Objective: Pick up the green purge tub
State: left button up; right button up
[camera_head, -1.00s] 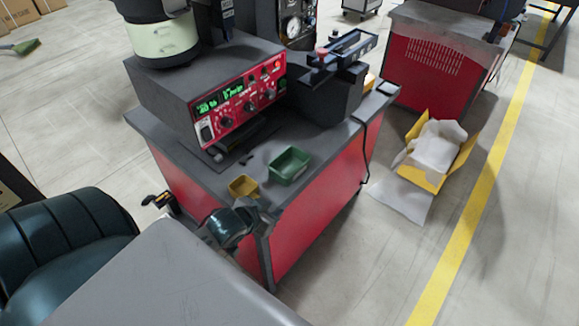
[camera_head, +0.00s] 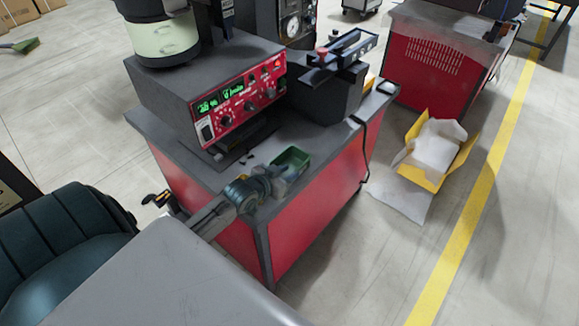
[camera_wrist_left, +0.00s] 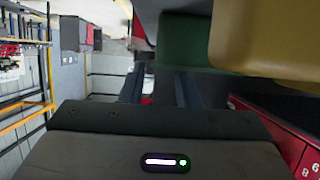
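The green purge tub (camera_head: 292,157) sits on the grey bench top near its front edge. Its near side is partly hidden by my left gripper (camera_head: 272,178), which is just in front of it. In the left wrist view the green tub (camera_wrist_left: 185,45) fills the top middle, close beyond my left gripper's fingers (camera_wrist_left: 159,88). The fingers are apart with a clear gap between them. I cannot tell whether they touch the tub. My right gripper is not in view.
The control box (camera_head: 235,98) and a dark block (camera_head: 328,98) stand behind. A yellow carton (camera_head: 437,150) is on the floor.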

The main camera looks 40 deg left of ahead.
aim_at(297, 169)
pick_arm(q)
jog(key=x, duration=0.4)
jog(key=shift+w+d+p, duration=0.25)
jog(key=shift+p, duration=0.15)
jog(key=shift+s, duration=0.1)
jog(key=shift+c, duration=0.4)
grip_shut()
jog(key=shift+r, duration=0.15)
